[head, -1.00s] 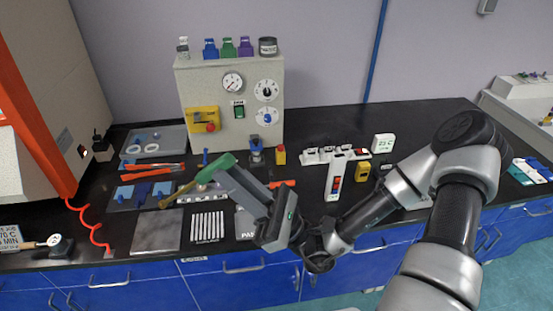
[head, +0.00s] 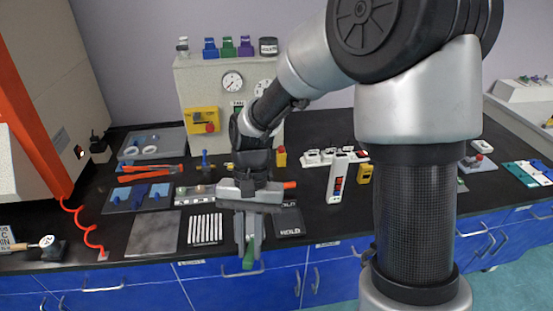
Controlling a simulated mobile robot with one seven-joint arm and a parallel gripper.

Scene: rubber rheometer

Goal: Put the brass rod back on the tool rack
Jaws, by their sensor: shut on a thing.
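My gripper (head: 249,240) points down in front of the bench's front edge. It is shut on a green-handled tool, taken as the brass rod; its green end (head: 248,258) shows below the fingertips. The brass length is not visible from this angle. A low metal strip (head: 192,194) lies on the bench behind and left of the gripper, partly hidden by it, with an orange-handled tool end (head: 289,185) showing on the other side. It may be the tool rack, but I cannot tell for certain.
A grey plate (head: 153,233), a card with white strips (head: 205,229) and a dark HOLD mat (head: 289,222) lie near the front edge. A blue-fixture tray (head: 118,199) is left. A beige gauge box (head: 190,82) stands behind. A white stand (head: 337,180) is right.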

